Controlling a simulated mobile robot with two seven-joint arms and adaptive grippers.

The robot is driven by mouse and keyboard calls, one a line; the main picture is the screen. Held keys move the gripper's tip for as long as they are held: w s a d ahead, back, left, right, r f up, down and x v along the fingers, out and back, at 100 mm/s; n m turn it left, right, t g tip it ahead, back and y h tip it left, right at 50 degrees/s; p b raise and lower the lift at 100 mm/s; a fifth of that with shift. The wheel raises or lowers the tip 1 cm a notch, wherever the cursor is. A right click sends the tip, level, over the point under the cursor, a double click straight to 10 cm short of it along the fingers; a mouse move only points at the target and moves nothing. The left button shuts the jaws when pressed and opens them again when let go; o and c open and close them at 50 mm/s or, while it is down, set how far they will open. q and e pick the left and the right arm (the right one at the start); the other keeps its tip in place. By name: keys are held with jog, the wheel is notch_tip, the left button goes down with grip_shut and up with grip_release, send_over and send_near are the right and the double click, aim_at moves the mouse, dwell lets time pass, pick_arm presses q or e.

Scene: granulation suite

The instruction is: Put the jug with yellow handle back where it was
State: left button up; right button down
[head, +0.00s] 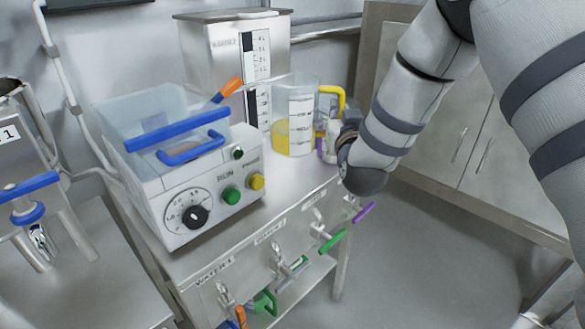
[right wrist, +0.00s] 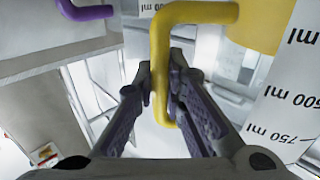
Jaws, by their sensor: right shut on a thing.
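The clear jug (head: 299,112) with a yellow handle (head: 341,97) is at the right end of the steel bench top, upright, with yellow showing low in it. I cannot tell whether its base touches the bench. My right gripper (head: 331,140) is at the handle side of the jug, partly hidden by my wrist. In the right wrist view, the gripper (right wrist: 168,78) has its fingers closed on either side of the yellow handle (right wrist: 160,60). The jug's wall with its millilitre scale (right wrist: 288,100) is at the right there. My left gripper is not in view.
A white control box (head: 205,195) with a clear bin and blue handle stands left of the jug. A steel tank (head: 215,60) with a level scale is behind. Valves with green (head: 333,241) and purple (head: 364,212) levers stick out from the bench front.

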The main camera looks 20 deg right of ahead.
jog(key=shift+w+d, duration=0.15)
jog(key=shift+w, duration=0.2)
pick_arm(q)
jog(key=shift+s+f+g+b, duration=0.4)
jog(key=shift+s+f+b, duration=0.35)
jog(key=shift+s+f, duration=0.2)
pick_arm(e)
notch_tip(320, 180, down, 10)
jog(key=shift+s+r, duration=0.25)
jog(key=c, duration=1.7)
grip_release()
jog(key=shift+f, duration=0.15)
jog(key=shift+o, duration=0.2)
